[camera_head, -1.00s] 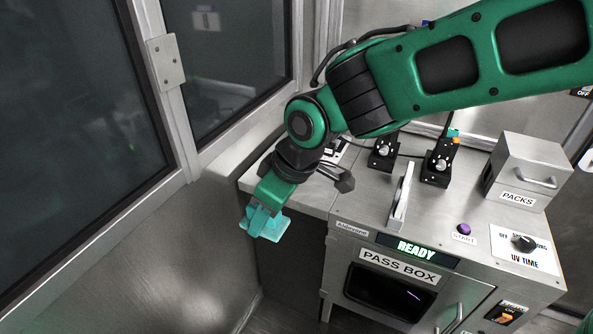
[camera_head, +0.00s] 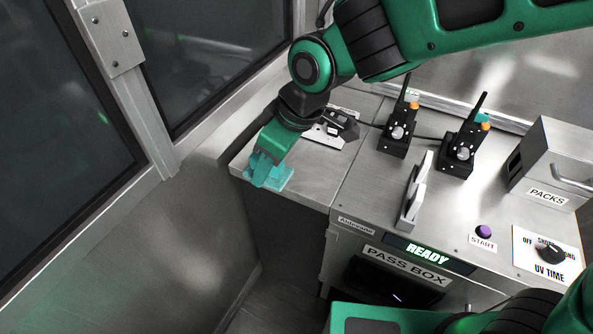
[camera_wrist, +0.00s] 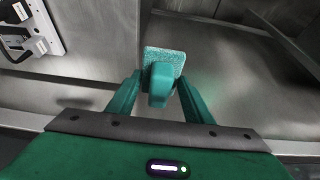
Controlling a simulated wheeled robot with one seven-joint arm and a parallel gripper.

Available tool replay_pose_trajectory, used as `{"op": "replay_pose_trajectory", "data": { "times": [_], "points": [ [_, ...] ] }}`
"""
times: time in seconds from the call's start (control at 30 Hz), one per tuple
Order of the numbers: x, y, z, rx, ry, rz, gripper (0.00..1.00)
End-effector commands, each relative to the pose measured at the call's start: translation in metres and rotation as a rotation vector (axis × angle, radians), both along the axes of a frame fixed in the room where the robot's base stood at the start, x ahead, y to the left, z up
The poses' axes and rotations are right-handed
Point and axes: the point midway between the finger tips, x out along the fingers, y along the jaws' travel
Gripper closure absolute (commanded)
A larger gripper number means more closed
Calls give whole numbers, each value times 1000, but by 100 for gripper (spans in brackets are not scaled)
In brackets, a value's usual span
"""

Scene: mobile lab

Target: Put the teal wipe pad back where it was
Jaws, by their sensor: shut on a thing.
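The teal wipe pad (camera_head: 279,179) is a pale teal block with a darker teal grip on top. My gripper (camera_head: 262,171) is shut on that grip, pointing down, at the front left part of the steel side counter (camera_head: 318,181). I cannot tell whether the pad touches the counter or hangs just above it. In the wrist view the pad (camera_wrist: 166,55) shows beyond the fingers, its speckled face partly covered by the grip. The fingers of my gripper (camera_wrist: 160,84) stand on both sides of the grip.
A socket strip with plugs (camera_head: 333,128) lies behind the pad. Two black radios (camera_head: 397,134) stand farther right. The pass box (camera_head: 407,267), reading READY, is at right, with an upright handle (camera_head: 413,194) on top. A steel wall and window frame (camera_head: 135,90) are close at left.

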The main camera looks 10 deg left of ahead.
Motion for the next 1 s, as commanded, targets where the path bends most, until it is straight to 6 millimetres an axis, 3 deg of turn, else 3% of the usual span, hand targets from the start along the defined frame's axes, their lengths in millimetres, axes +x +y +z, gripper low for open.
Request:
{"op": "replay_pose_trajectory", "data": {
  "times": [0.27,0.7,1.0],
  "points": [
    [17,-7,-11,-2,2,-4,75],
    [96,-36,-61,-1,2,-7,75],
    [111,-42,-75,-1,1,-4,75]
  ]
}}
